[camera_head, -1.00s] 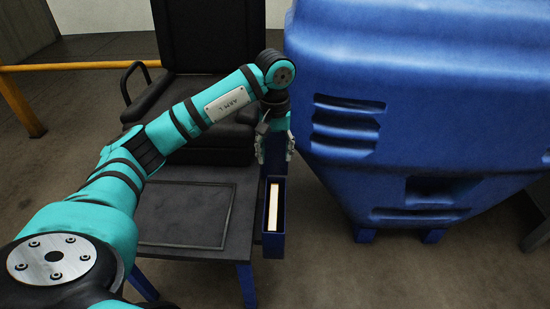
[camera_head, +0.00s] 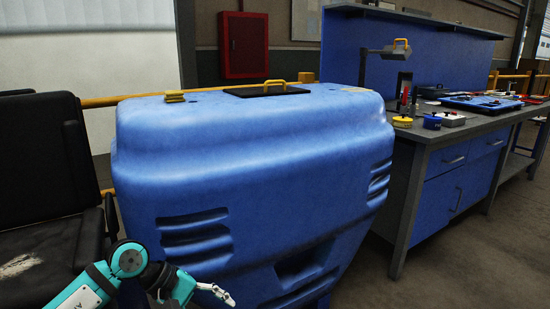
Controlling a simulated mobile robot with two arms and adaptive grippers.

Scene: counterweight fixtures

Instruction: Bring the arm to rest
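My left arm comes in at the bottom left, teal with black joints. Its gripper (camera_head: 218,295) is low in the picture, in front of the lower left part of the big blue housing (camera_head: 250,150). A pale finger points right and slightly down. The lower part of the gripper is cut off by the picture's bottom edge, so its opening cannot be judged. Nothing is seen held in it. My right arm and gripper are not in view.
A black chair (camera_head: 40,160) stands at the left, close to my arm. A grey-topped workbench (camera_head: 455,130) with blue drawers and several small items stands at the right. A yellow rail (camera_head: 100,101) runs behind the housing. Open floor shows at the lower right.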

